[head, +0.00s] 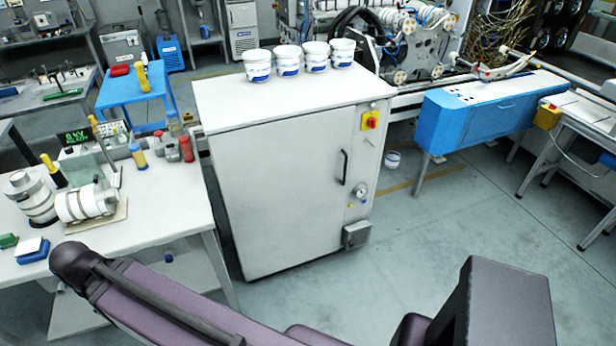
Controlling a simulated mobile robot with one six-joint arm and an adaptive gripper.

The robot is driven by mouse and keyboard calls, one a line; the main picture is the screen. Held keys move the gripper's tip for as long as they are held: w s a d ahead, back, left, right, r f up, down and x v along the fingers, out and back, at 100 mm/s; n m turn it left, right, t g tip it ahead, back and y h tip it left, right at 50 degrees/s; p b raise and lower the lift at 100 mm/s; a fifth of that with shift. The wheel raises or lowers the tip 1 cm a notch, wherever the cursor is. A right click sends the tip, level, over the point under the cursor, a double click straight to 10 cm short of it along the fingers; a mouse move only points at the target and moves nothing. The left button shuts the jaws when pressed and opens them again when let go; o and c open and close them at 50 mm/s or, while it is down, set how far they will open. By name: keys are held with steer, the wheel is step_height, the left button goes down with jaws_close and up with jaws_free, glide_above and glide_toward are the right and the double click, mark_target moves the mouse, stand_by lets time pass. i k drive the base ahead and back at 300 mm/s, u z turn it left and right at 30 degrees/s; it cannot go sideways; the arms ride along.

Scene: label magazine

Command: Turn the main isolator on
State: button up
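The main isolator is most likely the red rotary knob on a yellow plate (370,121), high on the right of the front of a white cabinet (270,190). The knob is too small here to tell its on or off position. The cabinet door is closed, with a black vertical handle (343,167). Below the isolator are a round gauge (361,191) and a grey box (356,235). My dark purple arm links cross the bottom of the head view, apart from the cabinet. My gripper is not in view.
Several white tubs (288,59) stand on the cabinet top. A workbench (160,205) with tools and bottles is on the left, near the cabinet. A blue machine housing (480,112) stands on the right.

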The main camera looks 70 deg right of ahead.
mark_target(372, 122)
steer(key=u, duration=1.05)
steer(key=k, duration=0.15)
steer(key=z, duration=4.3)
steer(key=k, duration=0.15)
steer(key=z, duration=1.2)
